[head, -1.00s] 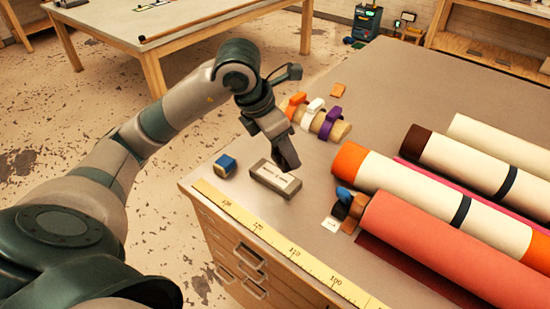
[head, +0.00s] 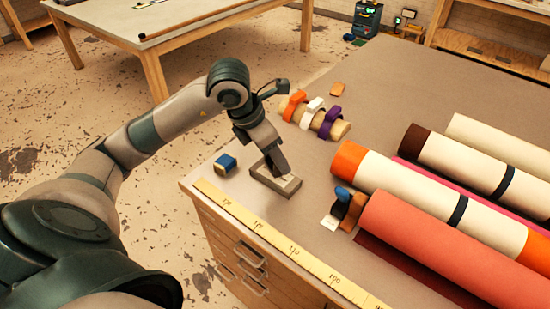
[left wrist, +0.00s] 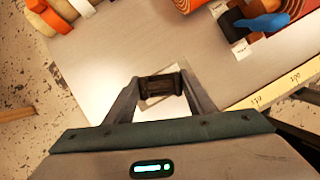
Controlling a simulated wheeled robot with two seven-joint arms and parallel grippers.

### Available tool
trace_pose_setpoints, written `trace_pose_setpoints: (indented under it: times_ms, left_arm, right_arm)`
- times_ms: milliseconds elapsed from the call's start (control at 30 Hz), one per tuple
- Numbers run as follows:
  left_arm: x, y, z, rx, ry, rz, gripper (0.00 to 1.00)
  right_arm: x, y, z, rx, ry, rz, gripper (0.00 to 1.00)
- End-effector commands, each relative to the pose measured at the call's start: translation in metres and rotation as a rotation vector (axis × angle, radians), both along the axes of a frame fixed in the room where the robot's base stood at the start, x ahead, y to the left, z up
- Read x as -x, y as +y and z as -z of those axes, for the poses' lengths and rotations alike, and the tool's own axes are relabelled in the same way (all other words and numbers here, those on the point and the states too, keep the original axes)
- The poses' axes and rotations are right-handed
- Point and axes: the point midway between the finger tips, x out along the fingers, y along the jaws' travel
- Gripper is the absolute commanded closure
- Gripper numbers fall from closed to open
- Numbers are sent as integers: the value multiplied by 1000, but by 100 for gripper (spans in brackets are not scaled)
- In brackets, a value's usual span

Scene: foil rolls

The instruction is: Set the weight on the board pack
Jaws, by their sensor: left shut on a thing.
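The board pack (head: 290,185) is a grey, flat block with a pale top, lying near the left corner of the table. My left gripper (head: 280,168) is over it, pointing down. In the left wrist view my left gripper (left wrist: 161,92) is shut on a small dark brown block, which I take for the weight (left wrist: 160,86). A pale part of the pack (left wrist: 155,69) shows behind it. In the head view the fingers hide most of the weight, and I cannot tell whether it touches the pack. My right gripper is not in view.
A yellow measuring tape (head: 265,232) runs along the front edge.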

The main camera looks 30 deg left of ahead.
Motion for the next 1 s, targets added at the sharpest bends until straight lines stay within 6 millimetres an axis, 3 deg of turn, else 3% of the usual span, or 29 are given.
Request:
trace_pose_setpoints:
  times_ms: [167, 867, 900, 967, 1000]
  left_arm:
    - [0, 0, 14, 1, 1, -1, 92]
    - [-1, 0, 21, 1, -3, 0, 92]
    - [0, 0, 22, 1, 0, 0, 48]
    - [0, 0, 21, 1, 0, 0, 34]
    - [0, 0, 21, 1, 0, 0, 32]
  right_arm:
    - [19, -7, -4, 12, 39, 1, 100]
    - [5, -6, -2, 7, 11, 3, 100]
    - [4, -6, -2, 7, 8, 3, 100]
    - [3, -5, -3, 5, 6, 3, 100]
    - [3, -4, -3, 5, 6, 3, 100]
